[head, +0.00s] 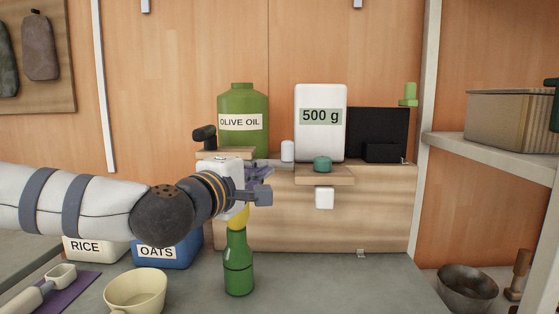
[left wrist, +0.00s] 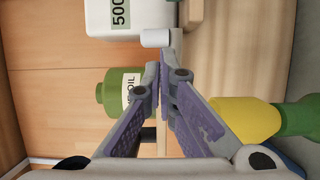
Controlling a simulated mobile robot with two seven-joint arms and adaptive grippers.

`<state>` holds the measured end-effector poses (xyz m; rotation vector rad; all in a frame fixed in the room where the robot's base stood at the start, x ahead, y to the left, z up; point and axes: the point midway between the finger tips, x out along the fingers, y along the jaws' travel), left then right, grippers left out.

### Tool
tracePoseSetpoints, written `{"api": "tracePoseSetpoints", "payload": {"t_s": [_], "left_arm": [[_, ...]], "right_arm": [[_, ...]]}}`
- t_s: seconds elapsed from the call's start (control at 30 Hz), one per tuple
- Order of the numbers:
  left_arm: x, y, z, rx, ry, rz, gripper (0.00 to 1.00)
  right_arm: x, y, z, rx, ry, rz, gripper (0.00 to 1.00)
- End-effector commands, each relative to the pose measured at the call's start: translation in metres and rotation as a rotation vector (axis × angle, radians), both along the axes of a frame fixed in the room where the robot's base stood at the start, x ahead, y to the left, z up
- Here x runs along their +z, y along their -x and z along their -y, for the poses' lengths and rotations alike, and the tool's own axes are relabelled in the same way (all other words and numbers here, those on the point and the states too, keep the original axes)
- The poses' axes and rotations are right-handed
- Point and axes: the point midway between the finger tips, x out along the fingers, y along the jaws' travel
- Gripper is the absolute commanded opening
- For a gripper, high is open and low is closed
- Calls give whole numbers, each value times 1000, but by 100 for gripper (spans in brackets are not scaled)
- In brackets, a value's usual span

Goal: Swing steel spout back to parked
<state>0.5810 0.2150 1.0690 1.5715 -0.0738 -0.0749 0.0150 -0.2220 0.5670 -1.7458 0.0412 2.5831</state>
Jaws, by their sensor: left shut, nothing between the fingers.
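The steel spout (head: 281,164) shows as a short grey bar between my left gripper and the 500 g container; the gripper hides part of it. In the left wrist view a grey bar (left wrist: 176,42), likely the spout, lies just beyond the fingertips. My left gripper (head: 264,181) is shut and empty, in front of the olive oil jar (head: 240,105) and above the funnel. I cannot tell whether the fingers touch the spout. A yellow funnel (head: 239,215) sits in the neck of a green bottle (head: 238,262) below the gripper. My right gripper is not in view.
The white 500 g container (head: 320,145) stands on the wooden ledge, with a teal knob (head: 322,164) before it. A rice box (head: 88,248), an oats box (head: 165,256) and a cream cup (head: 136,290) stand at left. The counter right of the bottle is mostly clear.

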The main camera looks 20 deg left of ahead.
Motion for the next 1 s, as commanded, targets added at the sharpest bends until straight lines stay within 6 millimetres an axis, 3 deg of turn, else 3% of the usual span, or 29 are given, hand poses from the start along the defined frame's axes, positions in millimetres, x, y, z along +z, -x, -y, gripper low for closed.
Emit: {"api": "tracePoseSetpoints", "payload": {"t_s": [0.2,0.4,1.0], "left_arm": [[-2,-49,5,2,1,-2,0],[-1,-82,8,0,2,0,0],[3,-104,13,44,-1,2,0]], "right_arm": [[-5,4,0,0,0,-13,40],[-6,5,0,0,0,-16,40],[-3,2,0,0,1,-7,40]]}}
